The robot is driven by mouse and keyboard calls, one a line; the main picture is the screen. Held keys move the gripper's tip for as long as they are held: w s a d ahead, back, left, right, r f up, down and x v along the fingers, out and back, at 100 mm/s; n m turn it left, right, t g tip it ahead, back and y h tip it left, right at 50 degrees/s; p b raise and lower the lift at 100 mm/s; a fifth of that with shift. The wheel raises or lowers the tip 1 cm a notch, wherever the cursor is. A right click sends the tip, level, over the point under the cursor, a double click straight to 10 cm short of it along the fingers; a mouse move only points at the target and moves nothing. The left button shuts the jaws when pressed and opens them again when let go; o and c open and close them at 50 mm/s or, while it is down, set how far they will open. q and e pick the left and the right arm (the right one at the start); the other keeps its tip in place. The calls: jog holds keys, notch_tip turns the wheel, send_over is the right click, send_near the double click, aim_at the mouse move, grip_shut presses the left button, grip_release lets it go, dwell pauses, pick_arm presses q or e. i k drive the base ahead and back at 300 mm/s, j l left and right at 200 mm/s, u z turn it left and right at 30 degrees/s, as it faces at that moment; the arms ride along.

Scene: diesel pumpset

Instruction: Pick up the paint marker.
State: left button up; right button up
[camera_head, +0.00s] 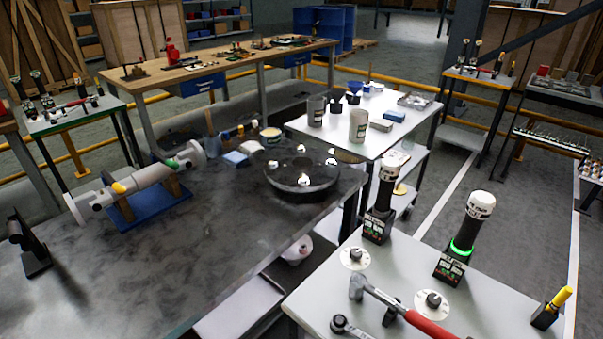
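A yellow marker-like stick (561,298), which looks like the paint marker, leans upright in a small black holder (544,318). The holder stands at the right end of the light-topped table (478,322) in the right foreground. The lower part of the stick is hidden inside the holder. Neither of my grippers shows in the head view, so their place relative to the marker cannot be seen.
On the same table are a red-handled hammer (405,313) and two black, white-capped devices (378,212) (467,235), one with a green ring. A dark bench (225,275) on the left bears a pipe-like assembly (150,178) and a black disc (302,180). Grey floor lies at right.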

aim_at(567, 293)
jog(key=z, duration=1.8)
